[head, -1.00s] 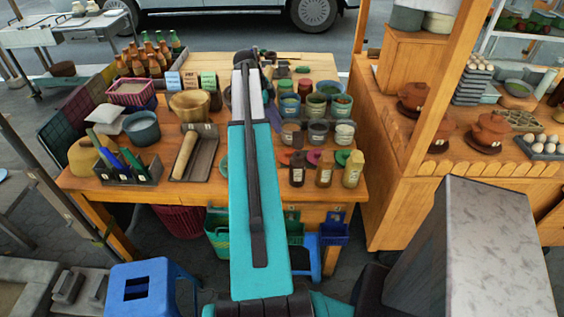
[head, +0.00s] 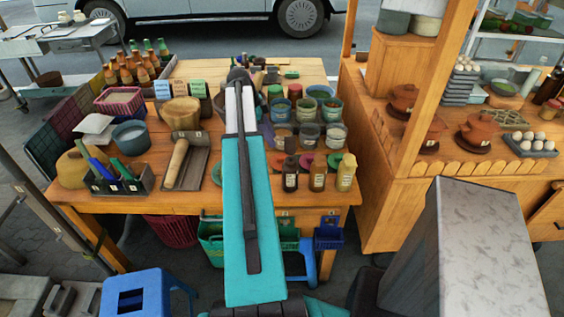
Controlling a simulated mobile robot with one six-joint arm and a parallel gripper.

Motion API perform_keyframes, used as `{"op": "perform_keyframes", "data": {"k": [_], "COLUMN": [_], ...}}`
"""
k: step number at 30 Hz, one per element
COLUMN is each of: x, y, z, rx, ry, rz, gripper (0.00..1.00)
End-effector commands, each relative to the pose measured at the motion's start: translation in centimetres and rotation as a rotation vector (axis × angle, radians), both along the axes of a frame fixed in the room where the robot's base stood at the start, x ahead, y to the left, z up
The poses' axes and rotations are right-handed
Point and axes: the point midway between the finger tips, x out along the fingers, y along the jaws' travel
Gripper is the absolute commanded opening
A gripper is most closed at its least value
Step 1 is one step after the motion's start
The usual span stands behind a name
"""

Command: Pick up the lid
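Several clay pots with knobbed lids stand on the wooden counter at right; one lidded pot (head: 402,96) is at the back and another (head: 476,128) nearer the front. Small coloured discs that look like lids, including a pink disc (head: 307,160) and a green disc (head: 335,160), lie behind the bottles on the table. I cannot tell which lid is meant. My teal arm rises through the middle of the head view over the table. My gripper does not show; the arm hides the area behind it.
A wooden post (head: 434,90) rises at the counter. A blue stool (head: 138,293) stands at front left.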

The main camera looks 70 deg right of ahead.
Motion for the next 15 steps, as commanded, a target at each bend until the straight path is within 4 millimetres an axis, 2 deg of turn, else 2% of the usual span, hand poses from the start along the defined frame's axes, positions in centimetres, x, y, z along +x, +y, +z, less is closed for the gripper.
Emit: {"op": "perform_keyframes", "data": {"k": [9, 15], "x": [-1.2, -1.7], "y": [-0.4, -0.6], "z": [-3.2, -4.6], "rx": [0.001, 0.002], "ry": [0.000, 0.001], "rz": [0.001, 0.001], "gripper": [0.34, 0.34]}}
